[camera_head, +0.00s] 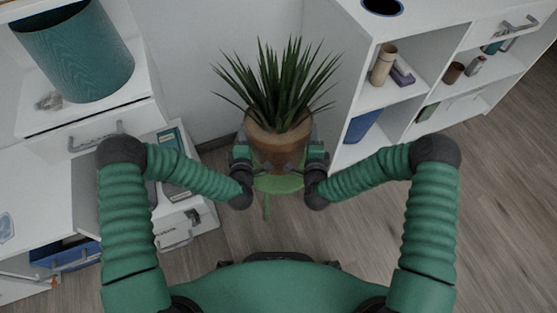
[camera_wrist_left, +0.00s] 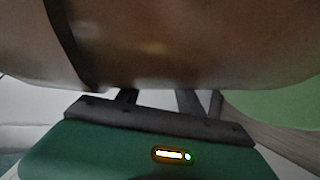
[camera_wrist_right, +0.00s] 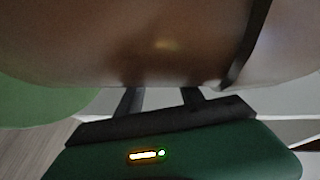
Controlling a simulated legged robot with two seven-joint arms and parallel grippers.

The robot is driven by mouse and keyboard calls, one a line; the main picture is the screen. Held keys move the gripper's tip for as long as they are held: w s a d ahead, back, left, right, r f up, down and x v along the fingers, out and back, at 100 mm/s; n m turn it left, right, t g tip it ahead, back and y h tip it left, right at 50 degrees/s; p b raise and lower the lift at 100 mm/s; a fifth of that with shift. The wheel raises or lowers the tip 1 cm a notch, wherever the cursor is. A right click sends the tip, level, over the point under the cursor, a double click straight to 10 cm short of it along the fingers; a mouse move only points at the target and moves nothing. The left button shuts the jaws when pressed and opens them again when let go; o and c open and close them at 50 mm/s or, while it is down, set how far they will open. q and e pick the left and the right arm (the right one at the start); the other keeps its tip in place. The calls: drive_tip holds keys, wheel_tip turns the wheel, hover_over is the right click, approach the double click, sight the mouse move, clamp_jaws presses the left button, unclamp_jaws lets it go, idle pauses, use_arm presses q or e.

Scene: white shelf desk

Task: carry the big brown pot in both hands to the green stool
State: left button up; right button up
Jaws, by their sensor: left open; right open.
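The big brown pot (camera_head: 280,150) with a spiky green plant (camera_head: 280,85) is upright in the middle of the head view. The green stool (camera_head: 280,184) shows just below and beneath it; whether the pot touches its seat I cannot tell. My left gripper (camera_head: 241,165) is at the pot's left side and my right gripper (camera_head: 316,166) at its right side. Both are open. The pot's brown wall fills the top of the left wrist view (camera_wrist_left: 170,45) and the right wrist view (camera_wrist_right: 150,45), close against the fingers. The fingertips are hidden by the pot.
A white shelf unit (camera_head: 345,60) with cups and books stands to the right. A white desk (camera_head: 125,92) with a teal bin (camera_head: 80,55) and drawers stands to the left. Wooden floor (camera_head: 340,225) lies clear between them and my body.

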use_arm(q)
drive_tip(key=shift+h, duration=0.4)
drive_tip(key=shift+s+d+f+b, duration=0.1)
drive_tip(key=shift+d+f+b, duration=0.5)
drive_tip(key=shift+f+b, duration=0.3)
drive_tip(key=shift+s+d+f+b, duration=0.1)
drive_tip(key=shift+d+f+b, duration=0.45)
drive_tip(key=shift+f+b, duration=0.25)
drive_tip(key=shift+a+r, duration=0.1)
drive_tip(key=shift+a, duration=1.05)
drive_tip(key=shift+c, duration=0.2)
drive_tip(key=o, duration=0.3)
drive_tip(key=shift+a+r, duration=0.1)
drive_tip(key=shift+a, duration=0.4)
use_arm(e)
drive_tip(key=f, duration=0.1)
drive_tip(key=d+f, duration=0.1)
drive_tip(key=f, duration=0.1)
drive_tip(key=shift+s+y, duration=0.2)
drive_tip(key=shift+y, duration=0.2)
use_arm(q)
drive_tip(key=shift+a, duration=0.1)
use_arm(e)
drive_tip(key=shift+o, duration=1.4)
drive_tip(key=shift+d+f, duration=0.1)
drive_tip(key=shift+d, duration=0.05)
